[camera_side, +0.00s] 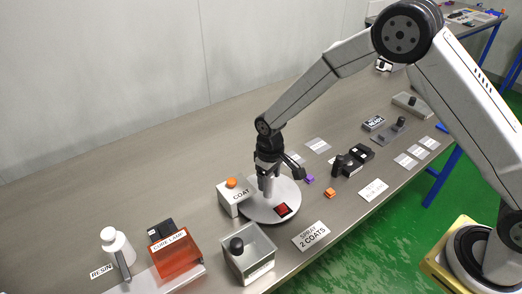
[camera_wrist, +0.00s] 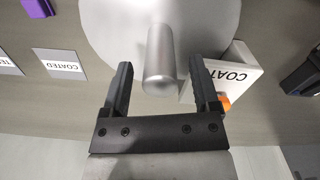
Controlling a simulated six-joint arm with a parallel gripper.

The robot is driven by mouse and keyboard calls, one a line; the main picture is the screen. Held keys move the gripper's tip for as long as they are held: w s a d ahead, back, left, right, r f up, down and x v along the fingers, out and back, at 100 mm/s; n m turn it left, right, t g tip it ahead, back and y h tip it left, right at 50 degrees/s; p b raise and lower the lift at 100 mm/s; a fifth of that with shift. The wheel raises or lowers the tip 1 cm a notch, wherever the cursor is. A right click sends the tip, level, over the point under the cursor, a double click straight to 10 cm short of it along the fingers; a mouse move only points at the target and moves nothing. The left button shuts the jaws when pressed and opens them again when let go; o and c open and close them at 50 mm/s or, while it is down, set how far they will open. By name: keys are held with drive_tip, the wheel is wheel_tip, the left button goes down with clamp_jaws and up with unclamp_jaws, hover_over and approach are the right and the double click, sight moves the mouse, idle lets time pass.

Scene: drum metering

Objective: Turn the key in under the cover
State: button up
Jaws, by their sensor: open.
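My gripper (camera_wrist: 160,78) is open, with one finger on each side of a silver cylinder (camera_wrist: 160,55) that stands on a pale round plate (camera_wrist: 105,25). Gaps show between the cylinder and both fingers. In the side view the plate (camera_side: 250,213) lies under my gripper (camera_side: 267,180). A clear-walled box (camera_side: 262,262) with a black knob (camera_side: 236,245) stands at the front. An orange see-through cover (camera_side: 175,255), labelled CURE LAMP, stands left of it. I cannot tell which cover is meant, and I cannot make out a key.
A COAT box (camera_side: 232,200) with an orange button stands against the plate's left side. A white bottle (camera_side: 118,247) stands far left. Purple (camera_side: 309,180) and orange (camera_side: 329,193) blocks lie right. The table's back left is clear.

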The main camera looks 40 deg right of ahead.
drive_tip(key=shift+f, duration=1.05)
drive_tip(key=shift+c, duration=0.2)
clamp_jaws()
idle(0.6)
